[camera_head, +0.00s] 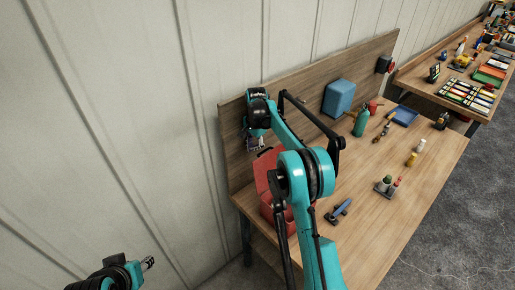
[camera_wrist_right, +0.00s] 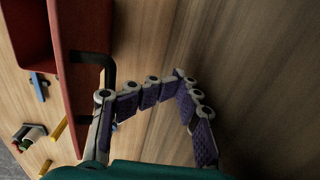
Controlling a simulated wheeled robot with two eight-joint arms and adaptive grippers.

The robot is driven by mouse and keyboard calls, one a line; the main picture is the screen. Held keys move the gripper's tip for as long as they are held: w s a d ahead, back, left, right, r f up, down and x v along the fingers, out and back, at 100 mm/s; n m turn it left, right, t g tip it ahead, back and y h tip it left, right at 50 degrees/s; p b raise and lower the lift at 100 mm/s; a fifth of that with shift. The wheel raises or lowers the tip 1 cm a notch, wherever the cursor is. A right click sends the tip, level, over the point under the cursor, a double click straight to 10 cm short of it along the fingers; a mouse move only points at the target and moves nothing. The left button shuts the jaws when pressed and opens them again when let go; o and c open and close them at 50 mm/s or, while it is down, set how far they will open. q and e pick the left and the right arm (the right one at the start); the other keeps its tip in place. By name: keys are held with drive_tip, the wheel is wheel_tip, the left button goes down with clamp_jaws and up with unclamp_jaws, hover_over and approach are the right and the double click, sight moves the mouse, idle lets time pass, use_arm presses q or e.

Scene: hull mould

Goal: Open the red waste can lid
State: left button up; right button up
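The red waste can (camera_head: 268,209) stands on the near left part of the wooden bench, partly hidden by my right arm. Its red lid (camera_head: 264,168) stands raised. In the right wrist view the can (camera_wrist_right: 22,35) shows its hollow inside, and the lid (camera_wrist_right: 82,70) has a dark handle (camera_wrist_right: 98,57). My right gripper (camera_head: 256,143) is just above the lid. Its fingers (camera_wrist_right: 184,76) are curled with tips together and nothing between them; the handle lies outside them, close to one finger. My left gripper (camera_head: 148,263) is away at the lower left, too small to read.
The bench (camera_head: 395,165) has a wooden back panel behind the can. A blue box (camera_head: 339,97), a green bottle (camera_head: 361,121), a blue tray (camera_head: 404,116) and a small blue tool (camera_head: 339,211) are on the bench. A second table (camera_head: 440,66) stands farther right.

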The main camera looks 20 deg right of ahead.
use_arm(q)
drive_tip(key=shift+s+d+r, duration=0.25)
drive_tip(key=shift+s+r, duration=0.1)
drive_tip(key=shift+s, duration=0.25)
use_arm(e)
wheel_tip(320, 180, up, 13)
drive_tip(key=s, duration=0.2)
drive_tip(key=shift+d+r, duration=0.2)
drive_tip(key=shift+d, duration=0.1)
use_arm(q)
drive_tip(key=shift+w, duration=0.1)
